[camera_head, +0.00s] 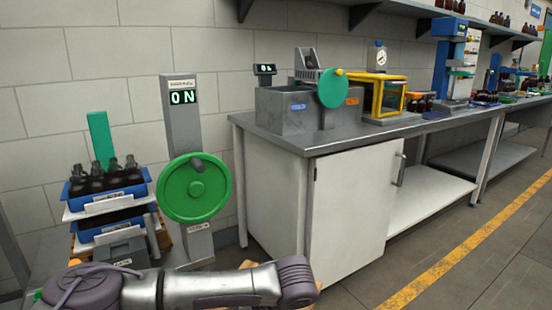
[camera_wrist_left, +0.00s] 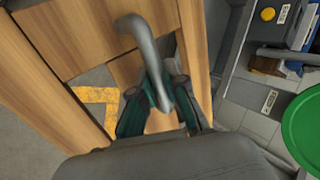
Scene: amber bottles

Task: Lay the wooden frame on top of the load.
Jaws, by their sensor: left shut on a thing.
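The load is a stack of blue crates (camera_head: 112,206) with dark bottles, at the left of the head view, on a wooden pallet (camera_head: 163,238). The wooden frame (camera_wrist_left: 65,100) fills much of the left wrist view as light-brown boards with a gap between them. A bent grey metal handle (camera_wrist_left: 143,45) crosses it. My left gripper (camera_wrist_left: 158,100) has its teal fingers shut around this handle. In the head view only small bits of the frame (camera_head: 250,264) show behind my left arm; the gripper itself is hidden there. My right gripper is in neither view.
A grey post with a green handwheel (camera_head: 195,190) and an "ON" display (camera_head: 183,97) stands right of the stack. A steel-topped bench (camera_head: 330,137) with a white cabinet (camera_head: 355,200) is further right. The floor (camera_head: 440,245) before the bench is clear.

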